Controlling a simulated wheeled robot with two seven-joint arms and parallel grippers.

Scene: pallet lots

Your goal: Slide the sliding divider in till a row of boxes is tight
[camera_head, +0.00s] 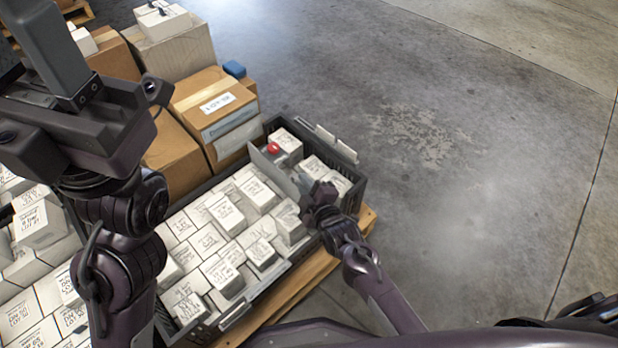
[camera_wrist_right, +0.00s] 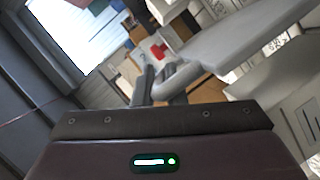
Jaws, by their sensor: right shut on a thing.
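The grey sliding divider (camera_head: 270,172) stands across the black crate (camera_head: 358,186), towards its far end. Several white boxes (camera_head: 226,214) lie in rows on its near side. A few white boxes (camera_head: 314,167) sit on its far side, with gaps around them. My right gripper (camera_head: 309,190) is at the divider's right end. In the right wrist view, my right gripper's fingers (camera_wrist_right: 163,84) are shut on the end of the grey divider (camera_wrist_right: 240,45). My left arm is at the left of the head view; its fingertips cannot be made out.
A red round thing (camera_head: 273,148) shows by a white box beyond the divider. Cardboard boxes (camera_head: 213,105) stand behind the crate. The crate sits on a wooden pallet (camera_head: 275,309). More white boxes (camera_head: 40,222) lie at the left. The concrete floor at the right is clear.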

